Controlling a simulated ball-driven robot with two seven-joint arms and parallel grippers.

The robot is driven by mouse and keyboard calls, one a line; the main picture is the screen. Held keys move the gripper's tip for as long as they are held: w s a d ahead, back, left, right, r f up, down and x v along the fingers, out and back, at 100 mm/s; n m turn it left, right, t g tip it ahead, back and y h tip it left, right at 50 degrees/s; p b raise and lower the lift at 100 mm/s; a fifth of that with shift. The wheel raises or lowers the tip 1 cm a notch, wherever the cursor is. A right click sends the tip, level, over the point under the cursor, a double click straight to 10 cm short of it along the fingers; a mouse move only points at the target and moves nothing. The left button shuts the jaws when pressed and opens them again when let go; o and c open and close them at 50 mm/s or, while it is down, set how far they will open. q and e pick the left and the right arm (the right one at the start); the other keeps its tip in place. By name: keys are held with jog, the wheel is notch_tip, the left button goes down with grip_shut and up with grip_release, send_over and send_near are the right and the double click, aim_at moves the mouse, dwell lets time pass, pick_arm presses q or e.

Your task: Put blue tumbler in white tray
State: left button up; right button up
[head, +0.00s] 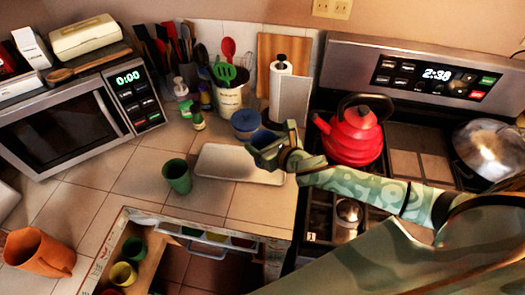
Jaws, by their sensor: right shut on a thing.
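The blue tumbler (263,138) is at the end of my right arm, partly hidden by the hand. My right gripper (263,152) is shut on it; the fingertips are small and hard to make out. It is over the back right part of the white tray (225,163) in the picture. I cannot tell how high the tumbler is above the tray. The tray lies flat on the tiled counter, and its bare left part shows. My left gripper is not in view.
A green tumbler (177,176) stands left of the tray. A red kettle (353,133) sits on the stove at right. An open drawer (150,262) holds several cups. An orange cup (39,252) is at lower left.

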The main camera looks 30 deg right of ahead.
aim_at(261, 142)
jog(key=w+f, duration=0.1)
jog(key=d+f, duration=0.1)
jog(key=shift+w+f+b, duration=0.35)
jog(key=shift+w+b, duration=0.05)
jog(key=shift+w+f+b, duration=0.15)
jog(key=shift+f+b, duration=0.4)
jog(key=shift+f, duration=1.1)
jog(key=shift+f, duration=0.1)
jog(key=o, duration=1.3)
jog(key=shift+c, duration=0.2)
jog(key=shift+s+d+r, duration=0.1)
jog(key=shift+s+r, duration=0.1)
jog(key=p+v, duration=0.1)
jog(key=v, duration=1)
jog(key=shift+s+p, duration=0.3)
jog(key=shift+r, duration=0.1)
